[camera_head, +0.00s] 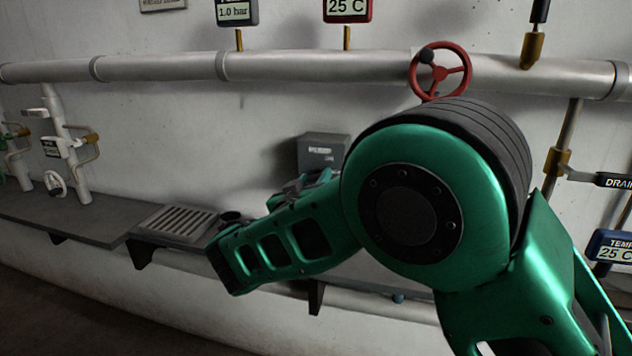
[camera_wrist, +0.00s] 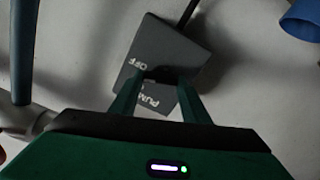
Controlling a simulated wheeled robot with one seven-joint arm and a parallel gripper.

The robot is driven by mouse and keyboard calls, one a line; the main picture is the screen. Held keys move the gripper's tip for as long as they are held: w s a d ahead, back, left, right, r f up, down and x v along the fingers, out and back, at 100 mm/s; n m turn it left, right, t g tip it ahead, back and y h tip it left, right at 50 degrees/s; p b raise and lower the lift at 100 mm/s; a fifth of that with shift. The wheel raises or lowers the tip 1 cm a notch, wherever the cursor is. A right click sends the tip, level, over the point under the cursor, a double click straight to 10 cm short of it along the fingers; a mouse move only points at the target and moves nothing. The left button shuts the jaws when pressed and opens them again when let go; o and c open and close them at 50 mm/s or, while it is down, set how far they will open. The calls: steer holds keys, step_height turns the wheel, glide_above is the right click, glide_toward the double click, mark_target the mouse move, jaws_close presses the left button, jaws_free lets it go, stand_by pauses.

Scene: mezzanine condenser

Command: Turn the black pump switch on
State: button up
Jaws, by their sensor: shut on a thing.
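The pump switch box (camera_head: 323,148) is a dark grey box on the wall, just behind my arm in the head view; its lower part is hidden. In the wrist view the box (camera_wrist: 140,45) shows tilted, with the words OFF and, partly covered, PUMP on its face. My gripper (camera_wrist: 161,76) reaches its face with two green fingers. They are shut on the small black switch (camera_wrist: 161,73), which is mostly hidden between the fingertips. I cannot tell clearly which way the switch points.
A pale pipe (camera_head: 290,65) runs along the wall above, with a red handwheel (camera_head: 440,72). A grey shelf (camera_head: 85,218) and a slotted grate (camera_head: 178,222) lie at the left. A blue gauge (camera_head: 610,246) and a drain lever (camera_head: 612,181) are at the right.

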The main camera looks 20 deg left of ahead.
steer(key=n, duration=0.4)
steer(key=shift+a+f, duration=0.15)
steer(key=shift+f+n, duration=0.1)
steer(key=shift+n, duration=1.7)
steer(key=o, duration=1)
steer(key=shift+o, duration=0.2)
steer(key=shift+s, duration=0.1)
steer(key=s, duration=1)
steer(key=shift+s, duration=0.25)
